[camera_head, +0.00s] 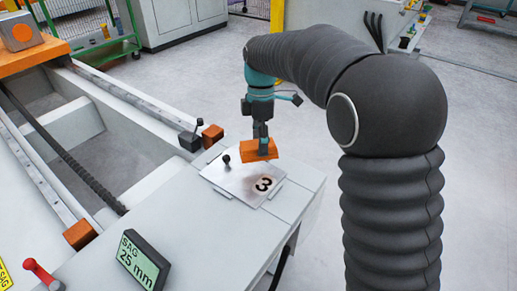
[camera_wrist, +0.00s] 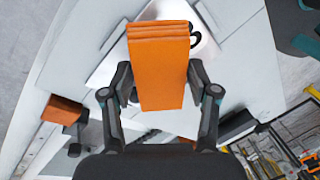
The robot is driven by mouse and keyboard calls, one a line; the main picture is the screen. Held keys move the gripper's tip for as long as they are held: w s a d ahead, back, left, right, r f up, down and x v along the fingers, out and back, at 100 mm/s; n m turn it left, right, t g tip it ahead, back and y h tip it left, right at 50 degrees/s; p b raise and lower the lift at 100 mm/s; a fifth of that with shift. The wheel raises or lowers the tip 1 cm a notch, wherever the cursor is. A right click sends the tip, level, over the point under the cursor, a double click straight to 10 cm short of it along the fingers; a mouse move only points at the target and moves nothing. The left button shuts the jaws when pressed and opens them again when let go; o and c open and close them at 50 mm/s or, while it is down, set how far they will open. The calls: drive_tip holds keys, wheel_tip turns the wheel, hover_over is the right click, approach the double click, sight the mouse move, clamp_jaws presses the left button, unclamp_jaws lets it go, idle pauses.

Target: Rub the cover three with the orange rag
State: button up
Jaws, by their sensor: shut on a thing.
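The orange rag (camera_head: 259,150) is a folded block held in my gripper (camera_head: 260,138). In the wrist view the orange rag (camera_wrist: 160,65) sits between the two fingers of my gripper (camera_wrist: 160,92), which is shut on it. Cover three (camera_head: 243,181) is a pale metal plate marked "3" on top of the grey cabinet, with a small black knob at its left. The rag is over the far side of the cover; I cannot tell whether it touches. In the wrist view the rag hides much of the cover (camera_wrist: 118,68) and part of its number.
A display reading "SAG 25 mm" (camera_head: 143,259) stands on the near cabinet top. A red-handled lever (camera_head: 40,272) is at lower left. Open floor lies to the right.

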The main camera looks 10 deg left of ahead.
drive_tip(key=shift+s+v, duration=0.25)
drive_tip(key=shift+v, duration=0.8)
drive_tip(key=shift+r, duration=0.1)
